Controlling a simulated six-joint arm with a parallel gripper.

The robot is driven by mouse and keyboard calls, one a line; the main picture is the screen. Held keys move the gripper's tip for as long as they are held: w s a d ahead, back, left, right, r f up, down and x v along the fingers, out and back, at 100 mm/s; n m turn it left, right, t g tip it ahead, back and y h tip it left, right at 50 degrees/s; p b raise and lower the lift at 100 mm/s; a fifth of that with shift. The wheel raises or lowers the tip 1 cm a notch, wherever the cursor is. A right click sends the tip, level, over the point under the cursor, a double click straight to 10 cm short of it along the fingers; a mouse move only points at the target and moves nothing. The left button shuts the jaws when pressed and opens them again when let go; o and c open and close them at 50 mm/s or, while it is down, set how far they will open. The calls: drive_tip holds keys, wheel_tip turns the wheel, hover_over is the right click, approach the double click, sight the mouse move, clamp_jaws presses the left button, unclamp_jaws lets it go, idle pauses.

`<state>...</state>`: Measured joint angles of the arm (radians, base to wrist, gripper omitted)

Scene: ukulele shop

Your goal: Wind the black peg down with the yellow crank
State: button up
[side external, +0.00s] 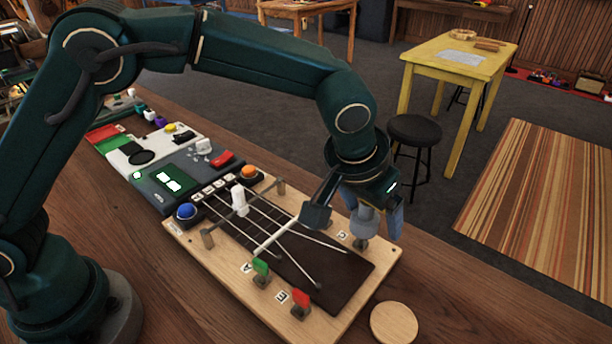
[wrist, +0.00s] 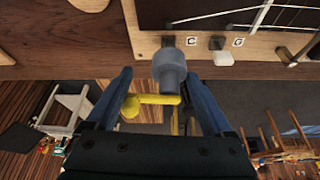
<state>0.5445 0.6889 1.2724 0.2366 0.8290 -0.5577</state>
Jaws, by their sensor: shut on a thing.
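My gripper (side external: 374,214) is over the far right edge of the wooden string board (side external: 192,252). It is shut on the crank, whose yellow arm (wrist: 154,99) and grey socket (wrist: 169,72) show between my blue fingers in the wrist view. The socket also shows in the side view (side external: 363,222), pointing down at a peg position beside label C. A dark stem (wrist: 168,41) shows at its tip. The black peg's head is not clearly visible; I cannot tell how far the socket covers it. A white peg (wrist: 223,58) stands near label G.
A green peg (side external: 261,267) and a red peg (side external: 300,300) stand on the near edge. Strings cross the dark plate (side external: 345,285). A wooden disc (side external: 393,322) lies right of the board. A blue button (side external: 186,211) and an orange button (side external: 249,172) are at its left end.

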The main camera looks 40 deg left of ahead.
drive_tip(key=shift+f, duration=0.75)
idle(0.3)
idle(0.4)
drive_tip(key=shift+s+m+h, duration=0.1)
drive_tip(key=shift+m+h, duration=0.5)
drive_tip(key=shift+m, duration=0.9)
drive_tip(key=shift+a, duration=0.1)
drive_tip(key=shift+s+a+m+g+h, duration=0.1)
drive_tip(key=shift+m+g+h, duration=0.35)
drive_tip(key=shift+m, duration=1.05)
drive_tip(key=shift+a+m+g+h, duration=0.1)
drive_tip(key=shift+m+g+h, duration=0.35)
drive_tip(key=shift+m, duration=0.95)
